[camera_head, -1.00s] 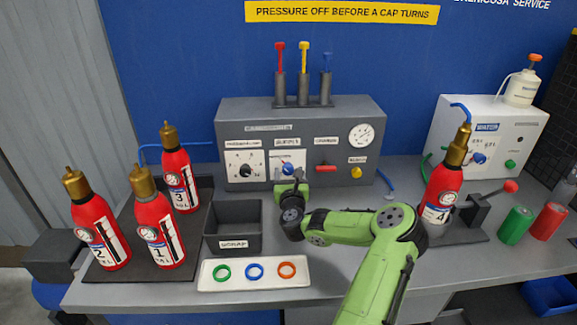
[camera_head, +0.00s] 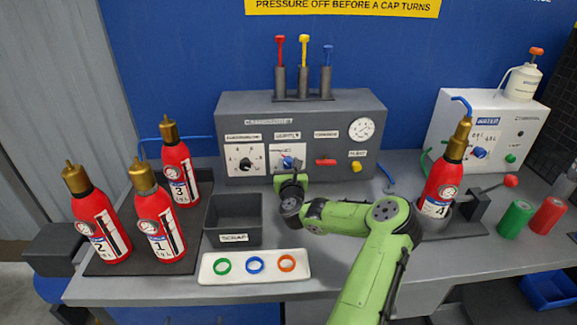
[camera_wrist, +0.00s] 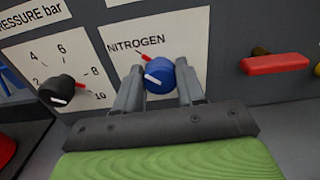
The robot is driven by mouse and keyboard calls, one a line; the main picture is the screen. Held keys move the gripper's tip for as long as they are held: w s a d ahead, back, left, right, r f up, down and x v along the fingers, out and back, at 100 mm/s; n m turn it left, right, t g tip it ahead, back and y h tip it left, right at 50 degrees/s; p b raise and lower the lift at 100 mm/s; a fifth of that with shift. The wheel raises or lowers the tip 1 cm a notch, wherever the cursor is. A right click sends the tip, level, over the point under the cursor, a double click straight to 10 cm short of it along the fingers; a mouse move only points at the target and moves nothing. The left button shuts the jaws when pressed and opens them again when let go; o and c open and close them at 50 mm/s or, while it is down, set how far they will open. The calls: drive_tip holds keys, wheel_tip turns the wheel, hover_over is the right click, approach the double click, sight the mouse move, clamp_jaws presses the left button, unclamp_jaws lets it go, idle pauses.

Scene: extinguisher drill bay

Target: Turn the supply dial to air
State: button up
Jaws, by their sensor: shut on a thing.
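The supply dial is a round blue knob (camera_wrist: 160,76) with a white pointer line, on a white plate of the grey panel. In the wrist view its white line points up-left, and a red mark shows just above it. The word NITROGEN reads above it; other words on the plate are hidden or out of view. My gripper (camera_wrist: 158,92) is shut on the blue knob, one finger on each side. In the head view the blue dial (camera_head: 288,162) shows just above my gripper (camera_head: 291,178).
Left of the dial is a black pressure knob (camera_wrist: 62,90); right of it is a red lever (camera_wrist: 276,64). Below stand a scrap bin (camera_head: 233,238) and a white tray (camera_head: 210,268) with coloured rings. Red bottles (camera_head: 95,225) stand to the left.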

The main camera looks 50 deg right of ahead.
drive_tip(key=shift+r+n, duration=0.1)
drive_tip(key=shift+n, duration=0.3)
drive_tip(key=n+p, duration=0.1)
drive_tip(key=n, duration=0.2)
drive_tip(key=shift+w+n+p, duration=0.1)
drive_tip(key=shift+n+p, duration=0.25)
drive_tip(key=shift+n, duration=0.05)
drive_tip(key=n, duration=0.4)
drive_tip(key=shift+a+n+p, duration=0.1)
drive_tip(key=shift+n+p, duration=0.2)
drive_tip(key=shift+p, duration=0.05)
drive_tip(key=n, duration=0.4)
drive_tip(key=shift+f, duration=0.2)
drive_tip(key=shift+f+n+b, duration=0.1)
drive_tip(key=shift+n+b, duration=0.3)
drive_tip(key=shift+n, duration=1.8)
drive_tip(key=o, duration=1)
drive_tip(key=shift+o, duration=0.2)
drive_tip(key=shift+a, duration=0.1)
